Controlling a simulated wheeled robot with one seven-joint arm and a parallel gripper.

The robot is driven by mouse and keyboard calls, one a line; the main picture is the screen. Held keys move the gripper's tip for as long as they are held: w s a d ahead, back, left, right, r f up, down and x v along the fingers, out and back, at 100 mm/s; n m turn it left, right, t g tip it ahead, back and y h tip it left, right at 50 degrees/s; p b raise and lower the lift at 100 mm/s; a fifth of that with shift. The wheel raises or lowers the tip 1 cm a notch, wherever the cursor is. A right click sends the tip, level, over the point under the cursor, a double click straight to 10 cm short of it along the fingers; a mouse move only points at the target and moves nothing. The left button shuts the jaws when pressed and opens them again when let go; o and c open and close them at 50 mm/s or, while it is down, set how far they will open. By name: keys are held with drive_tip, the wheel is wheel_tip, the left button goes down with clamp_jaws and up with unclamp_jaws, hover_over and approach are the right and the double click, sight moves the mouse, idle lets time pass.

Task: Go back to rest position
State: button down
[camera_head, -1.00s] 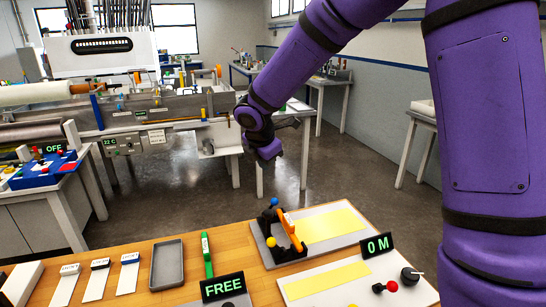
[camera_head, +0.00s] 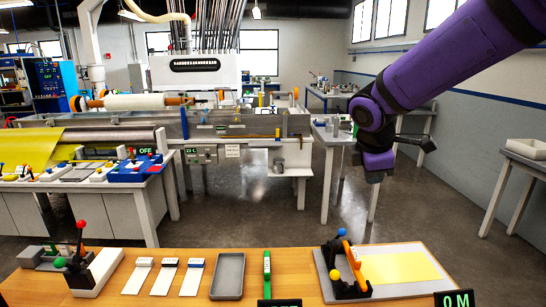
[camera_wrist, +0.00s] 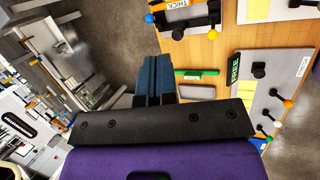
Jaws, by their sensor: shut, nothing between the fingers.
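My gripper (camera_head: 377,176) hangs from my purple arm at the right of the head view, above the floor beyond the wooden table. Nothing is held in it. In the wrist view the gripper's dark fingers (camera_wrist: 154,75) lie side by side, closed, with the table to their right in the picture. The gripper touches nothing that I can see.
The wooden table (camera_head: 310,258) carries a grey tray (camera_head: 229,273), a green tool (camera_head: 267,264), several white cards and a lever board with a yellow sheet (camera_head: 398,268). The resin bath (camera_head: 235,123) stands behind. A side table (camera_head: 528,163) is at right. Open floor lies between.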

drive_tip(key=s+d+r+m+y, duration=0.1)
drive_tip(key=s+d+r+m, duration=0.2)
drive_tip(key=s+m, duration=0.5)
drive_tip(key=s+d+r+m+t+y, duration=0.1)
drive_tip(key=s+m, duration=0.7)
drive_tip(key=s, duration=0.9)
drive_tip(key=shift+d+r+m+y, duration=0.3)
drive_tip(key=shift+d+r+y, duration=0.2)
drive_tip(key=shift+d+r, duration=0.6)
drive_tip(key=shift+d+f, duration=0.1)
